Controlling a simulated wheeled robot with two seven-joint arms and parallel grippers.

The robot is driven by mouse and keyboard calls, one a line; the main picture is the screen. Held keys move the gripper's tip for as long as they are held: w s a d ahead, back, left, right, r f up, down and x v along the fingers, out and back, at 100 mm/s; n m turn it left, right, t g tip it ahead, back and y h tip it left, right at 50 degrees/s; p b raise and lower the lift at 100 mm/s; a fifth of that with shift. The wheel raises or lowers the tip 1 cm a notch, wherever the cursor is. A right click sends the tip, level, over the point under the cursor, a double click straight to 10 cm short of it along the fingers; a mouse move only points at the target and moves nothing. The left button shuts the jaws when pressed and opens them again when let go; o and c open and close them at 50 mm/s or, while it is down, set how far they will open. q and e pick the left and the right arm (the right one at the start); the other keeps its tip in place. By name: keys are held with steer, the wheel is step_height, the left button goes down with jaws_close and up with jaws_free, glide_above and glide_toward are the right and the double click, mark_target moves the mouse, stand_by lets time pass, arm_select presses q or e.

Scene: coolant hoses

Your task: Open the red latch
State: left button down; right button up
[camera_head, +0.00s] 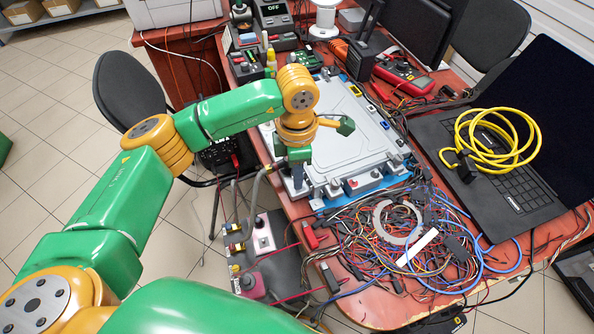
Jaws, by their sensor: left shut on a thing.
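My left gripper (297,179) points down at the front left corner of a grey flat housing (345,130) on the red table. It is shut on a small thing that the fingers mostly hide. A grey hose (257,187) runs up to that spot from below and ends beside the fingers. I cannot make out a red latch between the fingers. A small red part (352,184) shows on the front edge of the housing, right of my gripper and apart from it. My right gripper is not in view.
A heap of tangled wires (400,240) covers the table front. A laptop (500,170) with a coiled yellow cable (497,140) stands at the right. A red multimeter (402,75) lies behind the housing.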

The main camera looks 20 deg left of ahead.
arm_select(q)
steer(key=shift+n, duration=0.3)
steer(key=shift+f+n+b, duration=0.1)
steer(key=shift+n+b, duration=0.45)
steer(key=shift+n, duration=0.45)
steer(key=n+b, duration=0.1)
steer(key=n, duration=0.2)
steer(key=shift+n, duration=0.3)
steer(key=n+b, duration=0.1)
steer(key=n, duration=0.4)
steer(key=shift+d+n, duration=0.1)
steer(key=shift+n, duration=0.2)
steer(key=shift+r, duration=0.2)
steer(key=c, duration=1)
jaws_free()
steer(key=shift+f, duration=0.1)
